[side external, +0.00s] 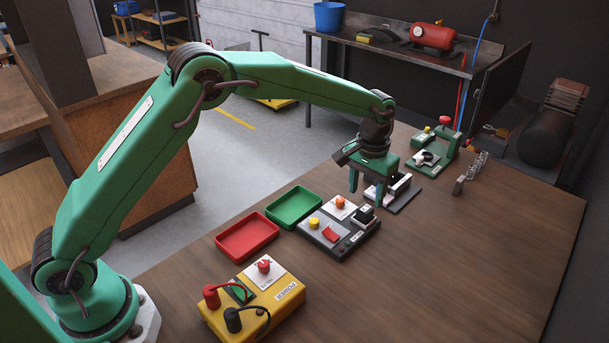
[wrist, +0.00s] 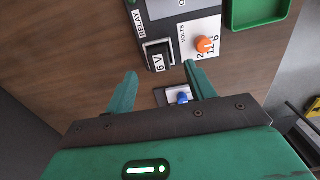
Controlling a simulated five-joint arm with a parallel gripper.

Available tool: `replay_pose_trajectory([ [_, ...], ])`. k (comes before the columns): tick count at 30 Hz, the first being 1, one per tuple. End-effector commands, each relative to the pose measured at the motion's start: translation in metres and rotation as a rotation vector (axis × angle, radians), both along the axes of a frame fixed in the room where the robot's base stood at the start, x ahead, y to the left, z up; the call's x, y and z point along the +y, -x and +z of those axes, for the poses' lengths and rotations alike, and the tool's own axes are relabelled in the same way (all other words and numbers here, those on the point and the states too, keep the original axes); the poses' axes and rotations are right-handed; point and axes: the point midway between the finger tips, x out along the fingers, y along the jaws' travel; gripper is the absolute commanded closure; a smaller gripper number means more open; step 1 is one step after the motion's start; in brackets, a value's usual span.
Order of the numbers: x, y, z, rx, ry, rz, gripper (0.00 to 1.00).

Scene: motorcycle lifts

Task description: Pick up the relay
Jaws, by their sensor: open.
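The relay (side external: 365,213) is a small dark block seated at the back right corner of a grey control panel (side external: 327,247). In the wrist view, the black relay (wrist: 157,52) has a white "6 V" label and sits in a socket marked RELAY. My gripper (side external: 367,192) is open and empty, above the table just beyond the relay. In the wrist view, the fingertips of my gripper (wrist: 160,82) lie to either side below the relay, which is ahead of them and not between them.
The panel carries an orange knob (side external: 340,202), a yellow button (side external: 314,223) and a red switch (side external: 330,234). A red tray (side external: 245,250), a green tray (side external: 294,222) and a yellow power box (side external: 258,319) stand left. A blue-knobbed device (wrist: 182,98) lies below the gripper.

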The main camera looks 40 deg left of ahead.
Motion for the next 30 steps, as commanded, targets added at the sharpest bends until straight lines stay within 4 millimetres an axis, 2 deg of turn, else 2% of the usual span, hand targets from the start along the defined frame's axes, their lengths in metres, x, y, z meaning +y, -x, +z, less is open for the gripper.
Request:
replay_pose_trajectory([
  [10, 0.000, 0.000, -0.009, 0.002, 0.000, 0.000, 0.45],
  [22, -0.002, -0.002, -0.050, 0.001, 0.000, 0.000, 0.45],
  [30, -0.002, -0.002, -0.055, 0.000, 0.000, 0.000, 0.45],
])
